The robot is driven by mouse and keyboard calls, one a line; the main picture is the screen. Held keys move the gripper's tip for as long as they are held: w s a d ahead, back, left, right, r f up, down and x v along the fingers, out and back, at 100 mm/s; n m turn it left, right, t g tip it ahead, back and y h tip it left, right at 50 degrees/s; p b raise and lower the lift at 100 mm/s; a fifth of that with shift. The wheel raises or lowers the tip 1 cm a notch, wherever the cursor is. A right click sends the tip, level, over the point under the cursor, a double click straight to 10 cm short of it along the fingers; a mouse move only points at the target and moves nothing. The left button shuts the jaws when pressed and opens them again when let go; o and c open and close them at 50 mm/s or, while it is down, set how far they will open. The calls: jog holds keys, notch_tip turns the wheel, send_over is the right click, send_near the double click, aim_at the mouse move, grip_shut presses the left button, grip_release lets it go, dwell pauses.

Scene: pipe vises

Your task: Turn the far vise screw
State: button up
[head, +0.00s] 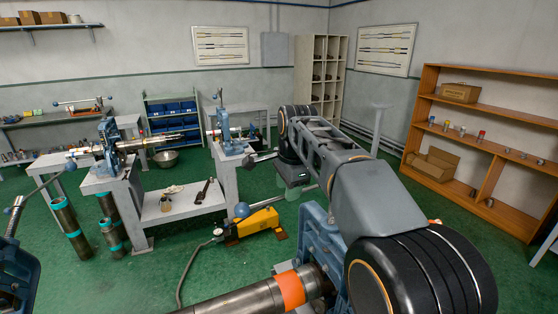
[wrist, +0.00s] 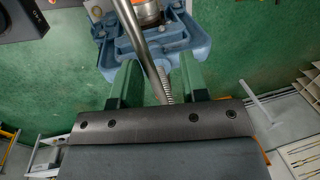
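In the head view my gripper (head: 293,180) hangs at the end of my arm, partly hidden, beyond a blue vise (head: 318,240) that clamps a steel pipe with an orange band (head: 288,290). In the wrist view my gripper (wrist: 160,70) is open, with its green fingers on either side of a steel bar (wrist: 137,42). Gaps show between bar and fingers. A threaded screw piece (wrist: 167,88) shows between the fingers too. A blue vise body (wrist: 178,35) and an orange band (wrist: 148,11) lie just beyond. I cannot tell which vise the task calls far.
Two blue vises stand on grey benches, one at left (head: 109,148) and one farther back (head: 229,130), both holding pipes. A yellow tool (head: 258,222) and a hose lie on the green floor. Wooden shelves (head: 480,145) stand at right. Floor before them is open.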

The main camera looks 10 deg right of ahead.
notch_tip(320, 180, up, 8)
jog(key=s, duration=0.1)
jog(key=shift+s+d+f, duration=0.15)
jog(key=shift+s+d, duration=0.15)
jog(key=shift+c, duration=0.3)
